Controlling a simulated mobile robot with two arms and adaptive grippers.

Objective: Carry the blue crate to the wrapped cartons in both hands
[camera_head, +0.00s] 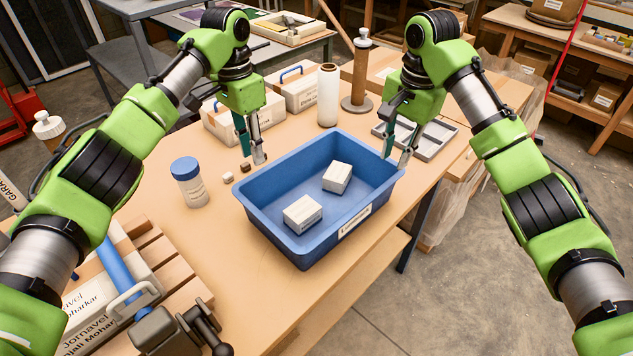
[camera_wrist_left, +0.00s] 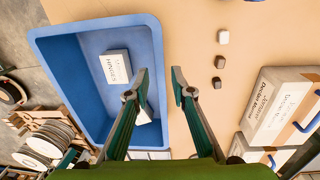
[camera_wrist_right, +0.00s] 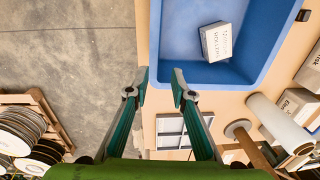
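The blue crate (camera_head: 292,249) sits upright on the wooden table, with two small white boxes inside, one nearer (camera_head: 303,213) and one farther (camera_head: 337,177). My left gripper (camera_head: 252,157) is open, pointing down at the crate's far left rim. In the left wrist view its fingertips (camera_wrist_left: 160,84) lie on either side of that rim. My right gripper (camera_head: 396,158) is open at the far right corner; in the right wrist view the rim lies between its fingertips (camera_wrist_right: 160,82). Contact is unclear.
A blue-lidded jar (camera_head: 188,182) and small blocks (camera_head: 228,177) stand left of the crate. Behind are a white film roll (camera_head: 328,95), a spindle stand (camera_head: 358,75) and a grey tray (camera_head: 432,140). A dark metal tool (camera_head: 170,331) is front left.

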